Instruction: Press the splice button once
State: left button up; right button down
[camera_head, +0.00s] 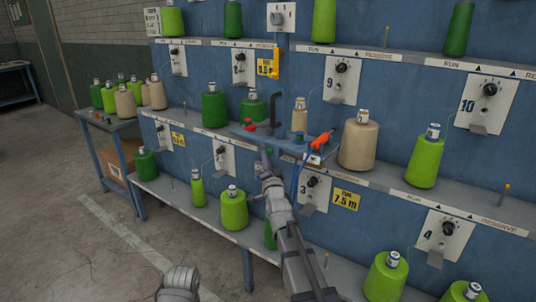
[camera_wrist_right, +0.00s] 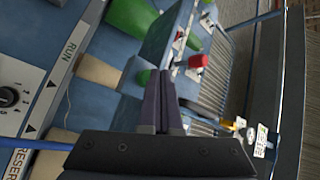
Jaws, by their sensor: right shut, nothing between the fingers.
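A blue splicer unit (camera_head: 275,137) with a black upright handle (camera_head: 272,108) sits on the middle shelf. A small red button (camera_head: 251,127) shows at its left end. In the right wrist view a red knob-like button (camera_wrist_right: 197,61) shows beyond and to the right of the fingertips, apart from them. I cannot tell for sure which part is the splice button. My right gripper (camera_head: 266,160) is shut and empty, just in front of and below the splicer; its dark fingers also show in the right wrist view (camera_wrist_right: 160,75).
Green and beige yarn cones, such as a beige one (camera_head: 358,142), stand along the shelves around the splicer. An orange-red tool (camera_head: 321,140) lies at its right. A side table (camera_head: 110,125) with cones stands left. The floor (camera_head: 70,230) at front left is mostly clear.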

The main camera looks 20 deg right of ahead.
jog(key=shift+w+d, duration=0.35)
jog(key=shift+d, duration=0.1)
dwell(1.0)
jog(key=shift+s+a, duration=0.65)
jog(key=shift+a, duration=0.1)
jog(key=s+a, duration=0.1)
jog(key=a, duration=0.1)
jog(key=s+a, duration=0.2)
dwell(0.6)
dwell(0.6)
